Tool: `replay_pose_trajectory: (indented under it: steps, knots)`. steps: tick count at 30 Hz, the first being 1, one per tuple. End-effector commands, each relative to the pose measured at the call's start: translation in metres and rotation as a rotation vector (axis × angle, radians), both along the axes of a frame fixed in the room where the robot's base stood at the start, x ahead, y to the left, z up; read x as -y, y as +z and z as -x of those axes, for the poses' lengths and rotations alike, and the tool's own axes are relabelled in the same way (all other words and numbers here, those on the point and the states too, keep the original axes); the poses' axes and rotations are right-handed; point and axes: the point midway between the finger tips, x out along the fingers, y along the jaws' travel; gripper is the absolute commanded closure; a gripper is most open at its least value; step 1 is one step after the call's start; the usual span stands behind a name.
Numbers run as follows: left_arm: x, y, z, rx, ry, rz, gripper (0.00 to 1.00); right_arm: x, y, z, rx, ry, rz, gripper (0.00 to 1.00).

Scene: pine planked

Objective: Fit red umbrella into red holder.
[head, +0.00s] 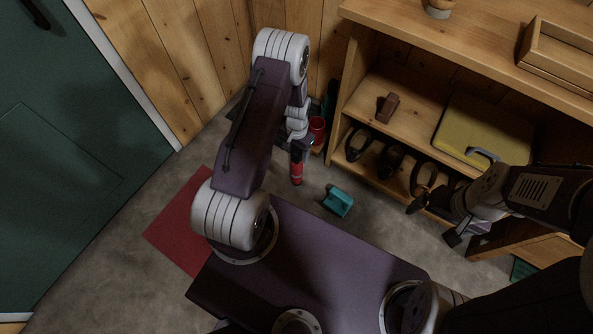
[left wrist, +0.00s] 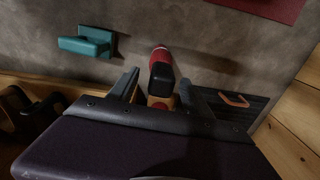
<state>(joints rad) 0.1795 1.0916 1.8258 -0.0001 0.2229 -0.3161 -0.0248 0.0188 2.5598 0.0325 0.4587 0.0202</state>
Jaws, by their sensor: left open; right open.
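The red umbrella (head: 297,172), with a black section, is just below my left gripper (head: 298,142) in the head view. In the left wrist view the umbrella (left wrist: 161,60) shows its red and black parts between and beyond the open fingers of the left gripper (left wrist: 160,92). I cannot tell whether the fingers touch it. The red holder (head: 317,126) stands in the corner beside the shelf, just right of the left gripper and partly hidden by it. My right gripper (head: 433,222) is open and empty in front of the shelf.
A teal block-like object (head: 338,202) is on the floor right of the umbrella. The wooden shelf (head: 365,95) holds shoes, a brown block (head: 387,107) and a yellow case (head: 484,133). A red mat (head: 180,228) lies at left, before a green door (head: 60,170).

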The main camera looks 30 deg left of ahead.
Motion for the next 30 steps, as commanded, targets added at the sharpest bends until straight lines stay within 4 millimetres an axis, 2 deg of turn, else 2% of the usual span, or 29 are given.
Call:
replay_pose_trajectory:
  steps: [1,3,6,12,13,19,30]
  knots:
    - [-0.001,-0.017,0.000,-0.002,0.000,0.000,0.42,0.000,-0.016,0.000,0.000,0.000,0.000,0.07]
    - [-0.002,-0.032,-0.001,-0.002,0.001,0.001,0.42,0.000,-0.030,0.000,0.000,0.000,0.000,0.07]
    - [-0.002,-0.045,-0.001,-0.001,0.000,0.000,0.42,0.000,-0.039,0.000,-0.001,0.000,0.000,0.07]
    - [-0.002,-0.043,-0.002,0.000,0.000,-0.001,0.42,0.000,-0.035,0.000,-0.001,0.000,0.000,0.07]
    - [-0.002,-0.043,-0.002,0.000,0.000,-0.001,0.45,0.000,-0.035,0.000,0.000,0.000,0.000,0.07]
    - [-0.002,-0.043,-0.002,0.000,0.000,-0.001,1.00,0.000,-0.035,0.000,0.000,0.000,0.000,0.07]
    - [-0.002,-0.038,-0.002,0.000,0.000,-0.001,1.00,0.000,-0.032,0.000,-0.001,0.000,0.000,0.07]
